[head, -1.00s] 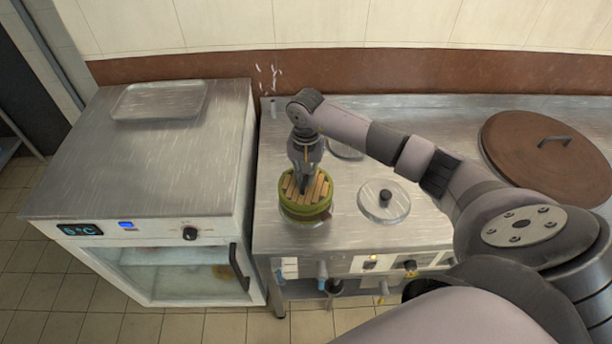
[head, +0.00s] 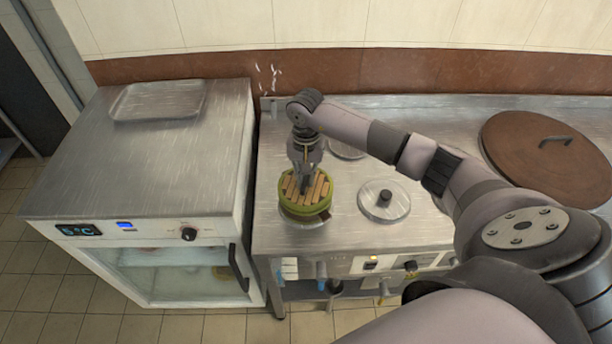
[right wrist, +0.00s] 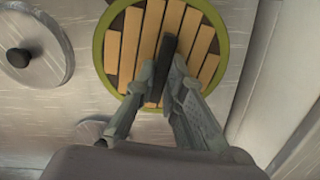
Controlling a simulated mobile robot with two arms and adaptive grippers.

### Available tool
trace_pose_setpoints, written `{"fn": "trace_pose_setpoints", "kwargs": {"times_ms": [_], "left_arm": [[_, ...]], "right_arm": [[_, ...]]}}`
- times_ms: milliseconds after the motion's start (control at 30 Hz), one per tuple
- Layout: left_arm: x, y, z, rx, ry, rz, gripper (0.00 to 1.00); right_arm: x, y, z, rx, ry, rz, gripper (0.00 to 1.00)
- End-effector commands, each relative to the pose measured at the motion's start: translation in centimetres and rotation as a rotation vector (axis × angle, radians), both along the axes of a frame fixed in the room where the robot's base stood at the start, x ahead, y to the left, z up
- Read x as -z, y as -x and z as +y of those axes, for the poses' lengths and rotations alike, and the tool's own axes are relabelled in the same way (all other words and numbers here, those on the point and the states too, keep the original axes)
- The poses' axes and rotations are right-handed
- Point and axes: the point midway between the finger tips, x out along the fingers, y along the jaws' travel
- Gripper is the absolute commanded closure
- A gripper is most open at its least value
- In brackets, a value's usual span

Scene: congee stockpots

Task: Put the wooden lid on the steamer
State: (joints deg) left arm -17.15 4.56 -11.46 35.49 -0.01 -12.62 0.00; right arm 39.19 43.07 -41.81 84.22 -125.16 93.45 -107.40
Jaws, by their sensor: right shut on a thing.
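The wooden lid (head: 318,190) is a round disc of light slats with a green rim and a dark bar handle. It is over the front left part of the steel counter in the head view. In the right wrist view the lid (right wrist: 128,48) fills the top middle, with its handle (right wrist: 166,62) between my fingers. My right gripper (head: 304,184) points down and is shut on that handle. Just under the lid a round metal edge (head: 303,219) shows; most of it is hidden. I cannot clearly tell the steamer apart or whether the lid touches it. My left gripper is not in view.
A small metal lid with a black knob (head: 384,201) is right of the wooden lid. A large brown lid (head: 520,165) lies at the far right. A steel-topped fridge (head: 140,170) with a tray (head: 160,101) stands to the left, across a narrow gap.

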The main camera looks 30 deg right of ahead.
Motion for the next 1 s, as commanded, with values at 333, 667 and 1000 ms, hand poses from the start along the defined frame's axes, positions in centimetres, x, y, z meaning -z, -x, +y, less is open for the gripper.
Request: {"fn": "trace_pose_setpoints", "kwargs": {"times_ms": [333,667,1000], "left_arm": [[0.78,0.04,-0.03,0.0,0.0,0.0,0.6],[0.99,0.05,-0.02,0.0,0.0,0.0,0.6],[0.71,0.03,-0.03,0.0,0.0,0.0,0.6]], "right_arm": [[0.78,-0.03,-0.02,0.0,0.001,-0.001,1.0],[1.02,-0.02,-0.01,0.0,0.001,-0.001,0.81],[0.61,-0.02,-0.02,0.0,0.001,-0.001,0.81]]}}
